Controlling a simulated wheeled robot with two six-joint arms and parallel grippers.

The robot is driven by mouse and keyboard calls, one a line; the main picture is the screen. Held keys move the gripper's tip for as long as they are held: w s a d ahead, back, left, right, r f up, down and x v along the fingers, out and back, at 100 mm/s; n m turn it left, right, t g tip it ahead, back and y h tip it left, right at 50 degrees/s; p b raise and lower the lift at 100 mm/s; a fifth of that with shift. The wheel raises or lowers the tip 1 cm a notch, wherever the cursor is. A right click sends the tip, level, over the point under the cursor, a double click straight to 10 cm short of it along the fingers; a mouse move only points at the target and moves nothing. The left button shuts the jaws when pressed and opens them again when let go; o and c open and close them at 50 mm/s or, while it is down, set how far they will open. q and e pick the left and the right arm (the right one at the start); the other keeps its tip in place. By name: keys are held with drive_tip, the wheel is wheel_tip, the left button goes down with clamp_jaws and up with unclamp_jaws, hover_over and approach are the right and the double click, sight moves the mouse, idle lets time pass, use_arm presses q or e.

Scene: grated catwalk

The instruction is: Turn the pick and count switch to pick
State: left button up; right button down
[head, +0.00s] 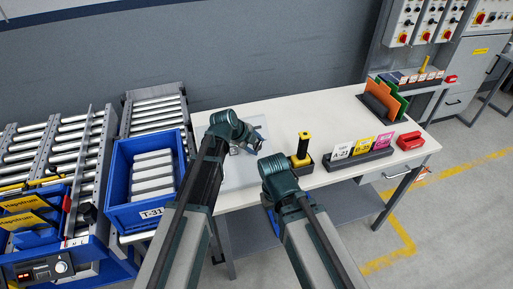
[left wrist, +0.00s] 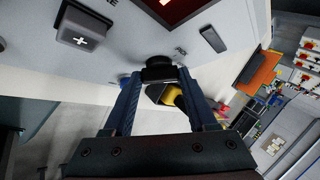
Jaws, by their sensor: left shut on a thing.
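The switch's black knob (left wrist: 158,70) stands on a light grey panel (left wrist: 120,62) in the left wrist view. My left gripper (left wrist: 160,78) is shut on this knob, with one blue finger on each side. Lettering by the knob is mostly hidden or too small to read. In the head view my left gripper (head: 246,143) is at the grey panel (head: 259,124) on the white workbench (head: 327,110), and its wrist hides the knob. My right arm reaches over the bench's front edge.
The panel also has a dark plus button (left wrist: 84,27) and a red display (left wrist: 178,8). A yellow-handled scanner (head: 303,146) stands right of my arms. A card rack (head: 361,164), red object (head: 411,141) and folders (head: 383,98) lie farther right. A blue tote (head: 118,189) is left.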

use_arm(q)
drive_tip(key=n+t+b, duration=0.2)
drive_tip(key=n+b, duration=0.1)
drive_tip(key=f+n+t+h+b, duration=0.1)
drive_tip(key=shift+s, duration=0.4)
drive_tip(key=shift+r+n+t+b, duration=0.1)
drive_tip(key=shift+n+t+b, duration=0.8)
drive_tip(key=shift+n+b, duration=0.3)
drive_tip(key=o, duration=1.4)
drive_tip(key=shift+c, duration=0.2)
drive_tip(key=shift+r, duration=0.1)
